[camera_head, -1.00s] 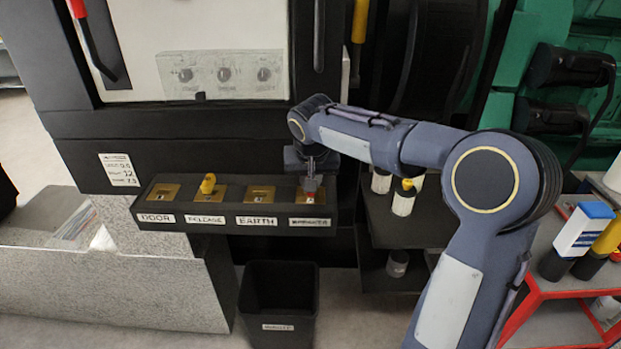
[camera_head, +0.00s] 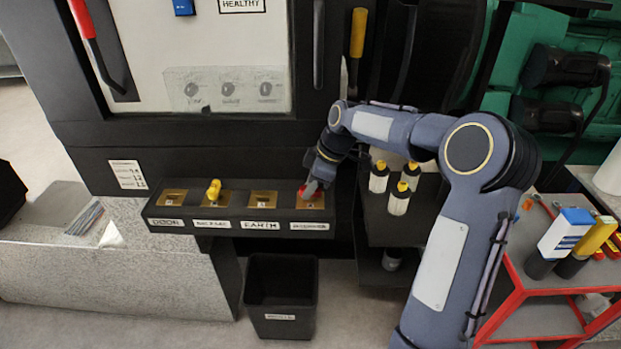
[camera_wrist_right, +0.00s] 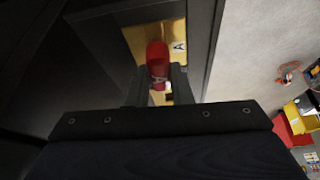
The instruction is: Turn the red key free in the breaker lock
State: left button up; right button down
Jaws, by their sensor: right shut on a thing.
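The red key (camera_wrist_right: 157,62) stands in the brass lock plate of the rightmost slot on the dark key shelf (camera_head: 168,224). It also shows in the head view (camera_head: 310,188), partly covered by my gripper. My right gripper (camera_wrist_right: 157,88) is shut on the red key, with one finger on each side of it. In the head view my right gripper (camera_head: 314,182) reaches the slot from above and the right, tilted. The label under that slot is too blurred to read surely. My left gripper does not show.
A yellow key (camera_head: 213,189) stands in the second slot. A black bin (camera_head: 281,290) is below the shelf. White bottles with yellow caps (camera_head: 399,199) stand on a dark rack to the right. A red cart (camera_head: 545,290) is at the far right. A white panel (camera_head: 220,60) rises behind.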

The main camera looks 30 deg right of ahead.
jog(key=shift+n+g, duration=0.3)
jog(key=shift+n, duration=0.4)
jog(key=c, duration=1.2)
grip_release()
notch_tip(320, 180, up, 8)
jog(key=p, duration=0.5)
jog(key=shift+f, duration=0.15)
